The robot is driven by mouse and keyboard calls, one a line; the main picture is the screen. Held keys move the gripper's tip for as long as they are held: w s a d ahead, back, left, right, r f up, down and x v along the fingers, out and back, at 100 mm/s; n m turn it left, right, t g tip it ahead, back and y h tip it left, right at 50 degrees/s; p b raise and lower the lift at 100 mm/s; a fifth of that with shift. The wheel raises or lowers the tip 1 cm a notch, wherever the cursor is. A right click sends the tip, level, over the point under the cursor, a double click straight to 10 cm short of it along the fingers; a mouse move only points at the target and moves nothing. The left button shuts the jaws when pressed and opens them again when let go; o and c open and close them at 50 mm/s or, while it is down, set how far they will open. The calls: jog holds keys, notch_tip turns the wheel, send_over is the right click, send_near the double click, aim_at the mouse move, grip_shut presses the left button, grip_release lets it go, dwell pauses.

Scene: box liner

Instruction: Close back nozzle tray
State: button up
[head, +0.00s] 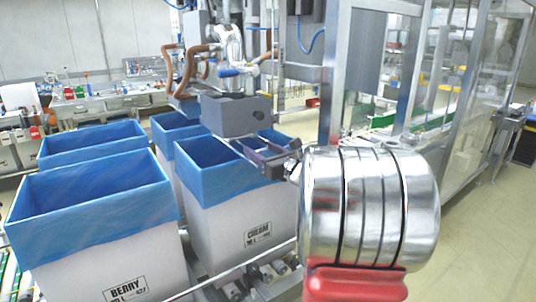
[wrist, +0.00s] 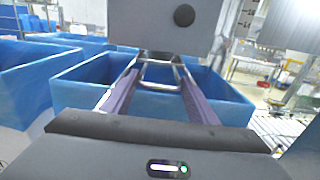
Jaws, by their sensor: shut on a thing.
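My gripper (head: 250,147) reaches in from the right at the tray's lower front. In the wrist view my gripper (wrist: 158,78) has its two purple-grey fingers on either side of the loop handle, shut on it. The exact finger contact is small and partly hidden in the head view.
The BERRY box (head: 95,235) is at front left, with more blue-lined boxes behind. A metal frame post (head: 333,75) rises close to my arm. The floor at right is clear.

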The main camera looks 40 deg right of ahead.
jog(key=shift+w+a, duration=0.2)
jog(key=shift+a, duration=0.1)
jog(key=o, duration=1.2)
jog(key=shift+w, duration=0.1)
jog(key=s, duration=0.4)
jog(key=s+a, duration=0.1)
jog(key=s, duration=0.9)
jog(key=shift+a+f, duration=0.1)
jog(key=shift+a, duration=0.05)
jog(key=shift+c, duration=0.4)
